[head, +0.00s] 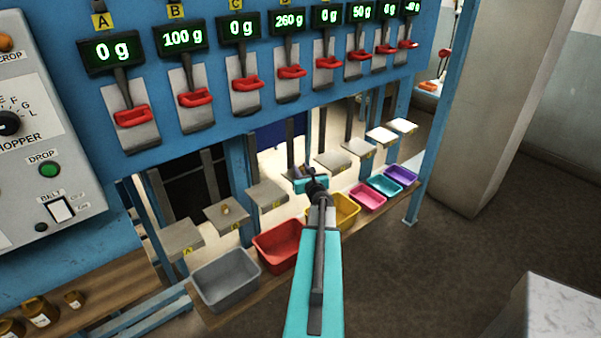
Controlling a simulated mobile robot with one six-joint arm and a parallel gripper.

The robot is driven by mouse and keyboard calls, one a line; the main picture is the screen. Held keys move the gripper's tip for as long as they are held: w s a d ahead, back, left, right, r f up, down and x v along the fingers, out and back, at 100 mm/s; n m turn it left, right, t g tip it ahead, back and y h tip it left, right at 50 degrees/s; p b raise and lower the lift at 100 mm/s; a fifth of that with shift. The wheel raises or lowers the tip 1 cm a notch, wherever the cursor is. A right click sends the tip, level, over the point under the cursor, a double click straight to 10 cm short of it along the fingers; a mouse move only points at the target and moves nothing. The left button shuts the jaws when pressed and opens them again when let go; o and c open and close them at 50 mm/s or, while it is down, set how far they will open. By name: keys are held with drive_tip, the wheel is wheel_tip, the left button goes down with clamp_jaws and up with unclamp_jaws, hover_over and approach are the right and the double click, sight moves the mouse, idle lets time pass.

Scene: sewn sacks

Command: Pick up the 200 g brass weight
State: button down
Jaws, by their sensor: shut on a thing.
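My gripper (308,182) is at the fourth pan in the row, the one under the display reading 260 g (287,22). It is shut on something. My own arm and gripper hide most of that spot, so I cannot tell what is between the fingers. A small brownish shape (298,171) shows just behind the gripper. A small brass weight (226,209) stands on pan B (240,217), under the display reading 100 g (180,38). Brass weights (40,310) also stand on the wooden shelf at the lower left. No weight's marking is readable.
A grey bin (225,285), a red bin (281,243), a yellow bin (346,209) and several more stand on a ledge in front. A pillar (505,100) rises at the right.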

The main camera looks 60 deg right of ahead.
sight(303, 169)
drive_tip(key=shift+r, duration=0.15)
drive_tip(key=shift+r, duration=0.85)
drive_tip(key=shift+s+a+r+b, duration=0.15)
drive_tip(key=shift+s+r+b, duration=0.3)
drive_tip(key=shift+r, duration=0.3)
drive_tip(key=s+a+p, duration=0.1)
drive_tip(key=s+a, duration=0.1)
drive_tip(key=s, duration=0.5)
drive_tip(key=s+a+r+p, duration=0.1)
drive_tip(key=s+a, duration=0.1)
drive_tip(key=s, duration=0.5)
drive_tip(key=shift+a+r, duration=0.3)
drive_tip(key=shift+a, duration=0.05)
drive_tip(key=shift+s, duration=0.15)
drive_tip(key=shift+a, duration=0.1)
